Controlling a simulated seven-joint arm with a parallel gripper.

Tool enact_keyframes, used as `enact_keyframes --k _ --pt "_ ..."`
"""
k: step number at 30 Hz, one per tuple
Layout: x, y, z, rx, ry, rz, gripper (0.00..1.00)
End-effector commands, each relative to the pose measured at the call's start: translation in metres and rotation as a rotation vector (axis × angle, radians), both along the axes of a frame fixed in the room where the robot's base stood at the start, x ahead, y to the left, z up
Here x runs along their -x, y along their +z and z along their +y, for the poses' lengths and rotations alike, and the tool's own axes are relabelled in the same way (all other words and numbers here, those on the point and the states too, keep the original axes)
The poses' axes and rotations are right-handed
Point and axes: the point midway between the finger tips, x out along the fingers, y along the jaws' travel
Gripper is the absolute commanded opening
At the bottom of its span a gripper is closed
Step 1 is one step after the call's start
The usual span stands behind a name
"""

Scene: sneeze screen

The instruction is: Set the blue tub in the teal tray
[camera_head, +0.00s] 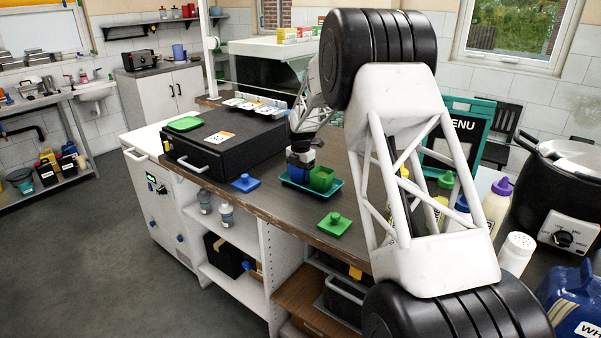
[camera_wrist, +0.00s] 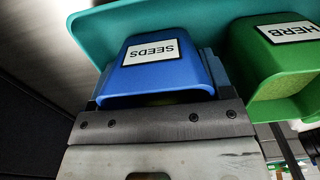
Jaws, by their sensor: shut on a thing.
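The blue tub (camera_wrist: 157,75), labelled SEEDS, is in my gripper (camera_wrist: 155,110). In the head view the tub (camera_head: 305,172) shows at the left end of the teal tray (camera_head: 311,189). My gripper (camera_head: 300,163) is above it and shut on it. A green tub (camera_head: 321,179), labelled HERB in the wrist view (camera_wrist: 280,70), stands in the tray to the right of the blue tub. The tray (camera_wrist: 105,27) spreads behind both tubs in the wrist view. I cannot tell whether the blue tub touches the tray floor.
A blue lid (camera_head: 246,183) and a green lid (camera_head: 334,225) lie on the counter (camera_head: 280,215) near its front edge. A black case (camera_head: 225,145) stands left of the tray. Bottles (camera_head: 497,200) and a black cooker (camera_head: 560,195) stand at the right.

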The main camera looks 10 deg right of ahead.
Motion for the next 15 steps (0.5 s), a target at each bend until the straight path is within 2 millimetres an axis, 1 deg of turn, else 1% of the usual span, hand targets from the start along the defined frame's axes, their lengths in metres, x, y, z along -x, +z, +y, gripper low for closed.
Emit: enact_keyframes --k 2,3,4,15 --pt "0.0 -0.0019 0.0 0.0 0.0 0.0 0.46" --pt "0.0 -0.0016 0.0 0.0 0.0 0.0 0.79" --pt "0.0 -0.0016 0.0 0.0 0.0 0.0 0.83" --pt "0.0 0.0001 0.0 0.0 0.0 0.0 0.83"
